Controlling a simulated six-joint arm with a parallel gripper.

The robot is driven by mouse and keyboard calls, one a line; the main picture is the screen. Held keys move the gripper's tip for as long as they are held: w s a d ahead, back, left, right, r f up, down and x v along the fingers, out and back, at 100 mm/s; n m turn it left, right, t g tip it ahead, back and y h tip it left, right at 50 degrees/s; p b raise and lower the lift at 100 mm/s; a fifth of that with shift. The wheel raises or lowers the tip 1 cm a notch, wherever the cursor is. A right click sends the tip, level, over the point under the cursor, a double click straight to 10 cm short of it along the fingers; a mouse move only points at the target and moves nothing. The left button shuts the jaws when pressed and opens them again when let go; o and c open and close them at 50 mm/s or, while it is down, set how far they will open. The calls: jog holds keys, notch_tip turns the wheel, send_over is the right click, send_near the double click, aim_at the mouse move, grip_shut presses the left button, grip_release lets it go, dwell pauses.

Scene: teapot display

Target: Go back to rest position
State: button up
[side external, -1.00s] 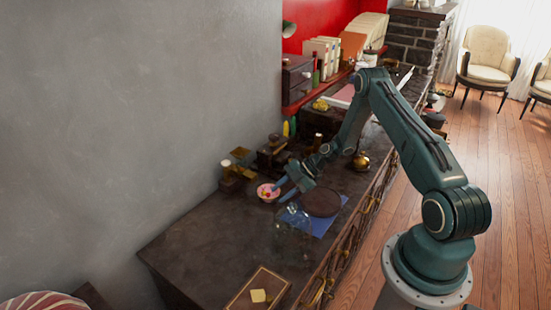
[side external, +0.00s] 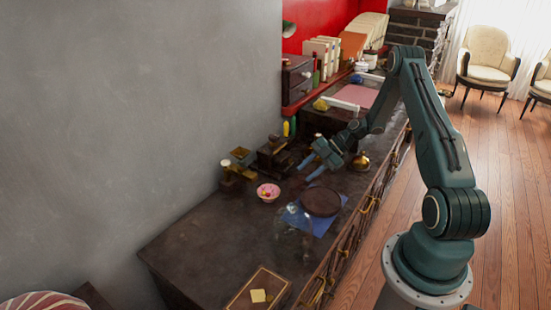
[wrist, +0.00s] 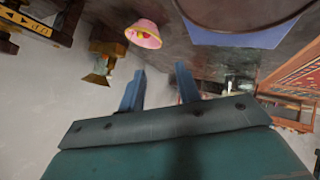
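My gripper (side external: 310,170) is open and empty in the side view, raised above the dark counter (side external: 205,235). Its two blue fingers point down and to the left, between the pink bowl (side external: 268,192) and the round dark board (side external: 321,201). In the wrist view the fingers of my gripper (wrist: 160,88) stand apart with nothing between them. The pink bowl also shows in the wrist view (wrist: 144,34), beyond the fingertips. It holds something small, red and yellow.
A clear glass dome (side external: 293,232) stands beside a blue cloth (side external: 322,224) under the board. A brass pot (side external: 361,161), a wooden grinder (side external: 272,153) and a brass item (side external: 236,172) stand nearby. A framed tray (side external: 258,290) lies at the front. The counter's left part is clear.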

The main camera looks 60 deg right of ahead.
jog(key=shift+r, duration=0.1)
jog(key=s+a+r+m+g+h, duration=0.1)
jog(key=a+r+m+g+h, duration=0.15)
jog(key=a+r, duration=0.7)
jog(key=s+a+r+m+g+h, duration=0.15)
jog(key=a+r+m, duration=0.35)
jog(key=r, duration=0.8)
jog(key=s+a+r+m+t+h, duration=0.1)
jog(key=s+a+r+m, duration=0.3)
jog(key=s, duration=0.5)
jog(key=s+a+r+m+t+h, duration=0.2)
jog(key=s+a+r+m, duration=0.3)
jog(key=s, duration=0.5)
jog(key=shift+s+a+h, duration=0.2)
jog(key=shift+a+h, duration=0.1)
jog(key=shift+a, duration=0.55)
